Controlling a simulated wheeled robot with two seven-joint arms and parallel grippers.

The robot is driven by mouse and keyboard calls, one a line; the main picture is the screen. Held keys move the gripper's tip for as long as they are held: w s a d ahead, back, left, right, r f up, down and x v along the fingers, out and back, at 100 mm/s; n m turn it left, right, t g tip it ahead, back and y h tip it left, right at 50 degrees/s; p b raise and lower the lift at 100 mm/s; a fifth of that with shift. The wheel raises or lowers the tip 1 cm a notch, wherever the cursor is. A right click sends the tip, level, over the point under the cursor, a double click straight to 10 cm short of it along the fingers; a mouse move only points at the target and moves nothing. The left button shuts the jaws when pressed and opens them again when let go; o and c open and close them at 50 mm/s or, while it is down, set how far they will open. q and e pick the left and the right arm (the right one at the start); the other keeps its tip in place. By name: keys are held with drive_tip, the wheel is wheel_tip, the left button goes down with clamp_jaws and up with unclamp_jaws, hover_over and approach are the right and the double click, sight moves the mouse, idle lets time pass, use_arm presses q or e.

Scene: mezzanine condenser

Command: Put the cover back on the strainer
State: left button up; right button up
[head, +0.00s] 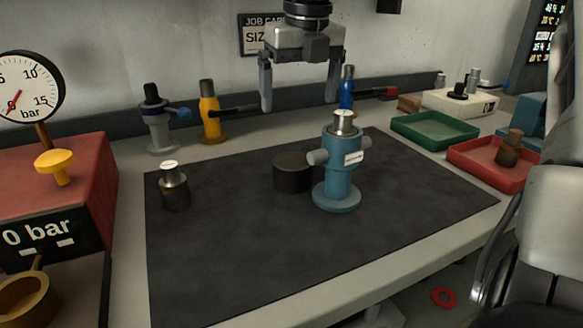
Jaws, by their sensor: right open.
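A teal strainer body (337,185) with side ports and a white label stands upright on the dark mat, right of centre. A metal piece with a pale top (343,123) sits in its top; I cannot tell if it is a cover or an insert. A dark, low round piece (291,172) is on the mat just left of the body. A dark cylinder with a narrower metal top (174,187) stands at the mat's left. Which of these is the cover is unclear. My right gripper (299,106) is open and empty, fingers down, above and behind the strainer. My left gripper is out of view.
The mat's front (270,265) is clear. A grey valve (157,120), a yellow one (209,115) and a blue one (347,90) stand behind. A green tray (435,143) and a red tray (465,172) are right. A red gauge box (85,185) is left.

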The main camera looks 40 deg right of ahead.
sight(293, 161)
drive_tip(key=f, duration=0.3)
drive_tip(key=w+f, duration=0.1)
drive_tip(key=f, duration=0.3)
drive_tip(key=f+b, duration=0.1)
drive_tip(key=f, duration=0.2)
drive_tip(key=shift+w+d+f, duration=0.2)
drive_tip(key=shift+w+d, duration=0.05)
drive_tip(key=shift+w+a+f, duration=0.1)
drive_tip(key=shift+w+f, duration=0.1)
drive_tip(key=shift+f, duration=1.1)
drive_tip(key=shift+w+f, duration=0.2)
drive_tip(key=shift+f, duration=1.1)
drive_tip(key=shift+c, duration=0.3)
drive_tip(key=shift+r, duration=0.1)
drive_tip(key=c, duration=1.1)
drive_tip(key=shift+o, duration=0.2)
wheel_tip(293, 161, up, 10)
drive_tip(key=shift+p, duration=0.4)
